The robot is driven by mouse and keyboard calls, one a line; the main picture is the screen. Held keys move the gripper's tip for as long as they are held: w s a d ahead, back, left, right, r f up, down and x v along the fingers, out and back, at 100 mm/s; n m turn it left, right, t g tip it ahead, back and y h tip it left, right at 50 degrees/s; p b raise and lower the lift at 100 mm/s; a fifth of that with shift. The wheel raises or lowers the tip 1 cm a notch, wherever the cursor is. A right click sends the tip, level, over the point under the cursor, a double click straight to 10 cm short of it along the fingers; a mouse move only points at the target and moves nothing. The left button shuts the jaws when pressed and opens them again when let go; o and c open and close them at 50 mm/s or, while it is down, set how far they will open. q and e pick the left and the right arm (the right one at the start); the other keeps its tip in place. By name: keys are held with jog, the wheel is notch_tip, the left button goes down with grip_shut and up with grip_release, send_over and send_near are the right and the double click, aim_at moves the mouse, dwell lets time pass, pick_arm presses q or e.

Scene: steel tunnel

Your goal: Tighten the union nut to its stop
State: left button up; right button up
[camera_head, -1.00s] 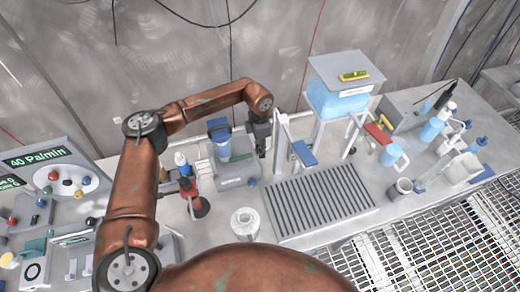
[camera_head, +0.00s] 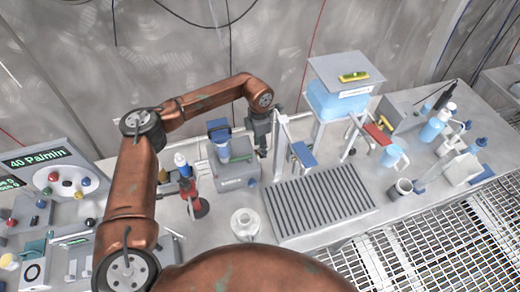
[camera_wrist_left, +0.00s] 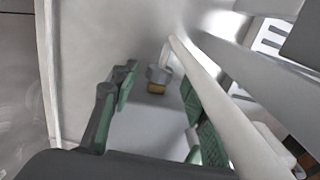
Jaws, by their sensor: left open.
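In the left wrist view a small grey nut with a brass-coloured band under it, which looks like the union nut (camera_wrist_left: 158,74), sits beyond and between my fingertips. A pale pipe (camera_wrist_left: 205,85) runs from near it toward the lower right. My left gripper (camera_wrist_left: 157,82) is open, its two green-padded fingers on either side of the nut in the picture; I cannot tell whether either touches it. In the head view my left gripper (camera_head: 262,148) is small and points down beside a pale upright frame (camera_head: 281,145). The nut cannot be made out there. My right gripper is out of view.
A grey box with a blue-topped cup (camera_head: 235,174) stands left of the gripper. A slatted grey tray (camera_head: 320,208) lies in front. A blue water tank (camera_head: 335,103) stands on the right, with bottles and cups beyond it. A red-based stand (camera_head: 199,207) is nearby.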

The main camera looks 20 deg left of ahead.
pick_arm(q)
notch_tip(320, 180, up, 10)
jog(key=shift+w+a+f, duration=0.15)
jog(key=shift+w, duration=0.1)
jog(key=shift+s, duration=0.1)
